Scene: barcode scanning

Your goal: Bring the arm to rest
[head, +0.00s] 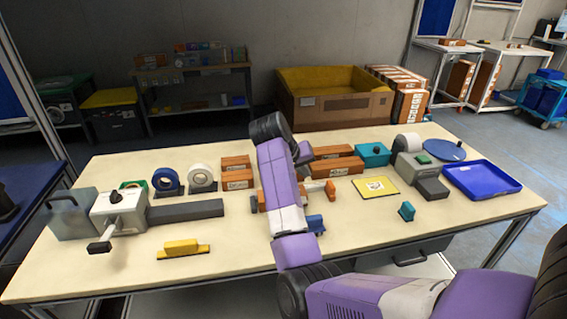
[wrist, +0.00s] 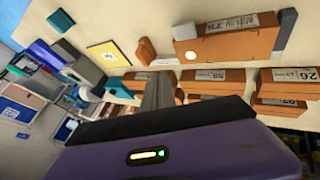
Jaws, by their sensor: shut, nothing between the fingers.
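My purple arm reaches from the lower right of the head view up over the middle of the table (head: 350,236). Its upper link stands across the table's centre, with a dark joint near the back edge. My gripper cannot be made out in the head view, where my arm hides it. In the wrist view my gripper (wrist: 158,92) shows as a narrow grey shape beyond the purple wrist housing. Its fingers are together with nothing held. It is over the table, near the orange-brown boxes (wrist: 233,42), and apart from them as far as I can tell.
Orange-brown boxes (head: 236,179) stand behind and beside my arm. A yellow card (head: 375,187), a teal block (head: 407,211) and a blue tray (head: 482,180) lie to the right. A grey-white device (head: 118,210) and a yellow block (head: 183,248) are left. The table's front right is clear.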

